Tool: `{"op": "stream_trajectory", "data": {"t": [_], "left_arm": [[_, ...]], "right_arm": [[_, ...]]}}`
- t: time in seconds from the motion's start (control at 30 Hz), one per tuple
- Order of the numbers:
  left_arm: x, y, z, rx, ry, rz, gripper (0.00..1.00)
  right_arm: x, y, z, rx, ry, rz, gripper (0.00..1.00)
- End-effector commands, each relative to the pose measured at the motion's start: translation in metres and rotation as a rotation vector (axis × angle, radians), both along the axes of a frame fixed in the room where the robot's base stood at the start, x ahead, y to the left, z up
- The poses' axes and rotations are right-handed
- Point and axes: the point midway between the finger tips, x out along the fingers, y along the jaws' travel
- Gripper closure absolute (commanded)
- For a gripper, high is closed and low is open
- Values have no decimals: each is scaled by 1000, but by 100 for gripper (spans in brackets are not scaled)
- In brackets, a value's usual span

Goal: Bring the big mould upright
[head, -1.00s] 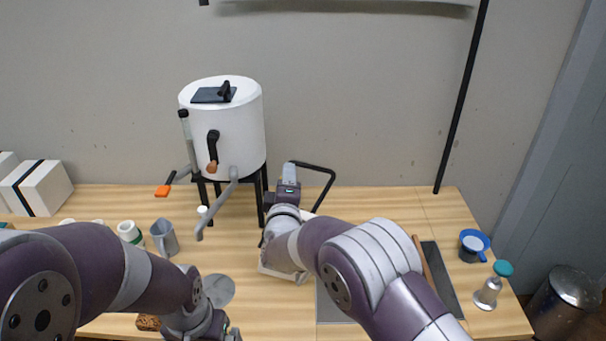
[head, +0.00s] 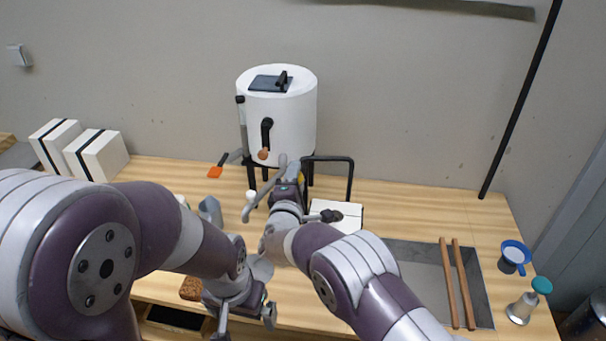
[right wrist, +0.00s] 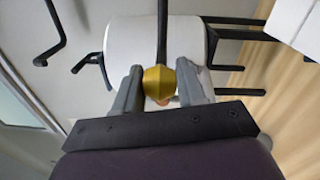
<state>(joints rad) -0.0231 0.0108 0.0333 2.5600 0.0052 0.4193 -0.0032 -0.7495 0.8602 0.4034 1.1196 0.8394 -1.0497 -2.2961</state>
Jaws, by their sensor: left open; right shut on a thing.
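A white block, which looks like the big mould (head: 347,213), sits on the bench right of the tank. It has a dark spot on its upper face, and my right arm hides part of it. A white block corner shows in the right wrist view (right wrist: 295,18). My right gripper (head: 291,170) is shut on a yellow knob (right wrist: 158,82) on a dark rod, in front of the tank. A black bent bar (head: 329,158) rises beside that gripper, behind the mould. Whether knob, bar and mould are joined, I cannot tell. My left gripper (head: 245,317) is open and empty, low over the bench front.
The white tank (head: 295,125) stands on black legs behind my right gripper, its grey outlet close by. Two banded white blocks (head: 100,157) stand at left. At right are a grey basin (head: 415,262) with two wooden bars (head: 457,285), a blue cup (head: 514,255) and a teal-topped bottle (head: 523,308).

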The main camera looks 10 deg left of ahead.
Motion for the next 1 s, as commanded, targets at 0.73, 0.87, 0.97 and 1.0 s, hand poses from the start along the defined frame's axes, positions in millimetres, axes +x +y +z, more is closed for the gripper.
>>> {"op": "stream_trajectory", "data": {"t": [0.73,0.87,0.97,1.0], "left_arm": [[0,0,1,0,0,0,0],[0,0,1,0,0,0,0],[0,0,1,0,0,0,0],[0,0,2,0,0,0,0]], "right_arm": [[-1,7,-4,-27,2,5,36],[-1,6,-3,-25,1,3,36],[-1,6,-3,-24,0,2,36],[0,5,-3,-24,0,2,36]]}}
